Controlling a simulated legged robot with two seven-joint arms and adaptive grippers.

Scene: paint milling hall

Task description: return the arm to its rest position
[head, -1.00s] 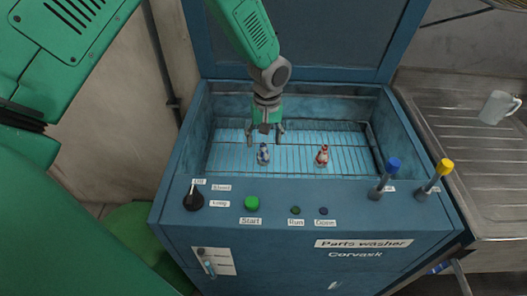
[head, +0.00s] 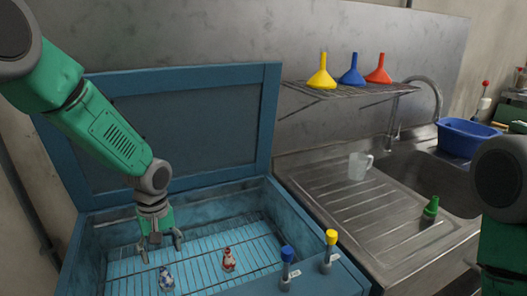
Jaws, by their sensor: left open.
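My left arm comes in from the left in the head view. Its left gripper (head: 160,244) is open and empty, pointing down inside the open blue parts washer (head: 277,219). Below it, a small blue and white part (head: 166,279) stands on the washer's wire rack. A small red and white part (head: 228,260) stands on the rack to the right. The gripper looks apart from both. My right arm shows only as a dark joint and green link at the right edge; its gripper is out of view.
The raised washer lid (head: 190,125) stands behind the left arm. A blue-topped lever (head: 287,256) and a yellow-topped lever (head: 330,240) rise at the washer's front right. The steel drainboard (head: 350,212) holds a clear mug (head: 359,167) and a green bottle (head: 430,208). Funnels sit on a shelf (head: 350,92).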

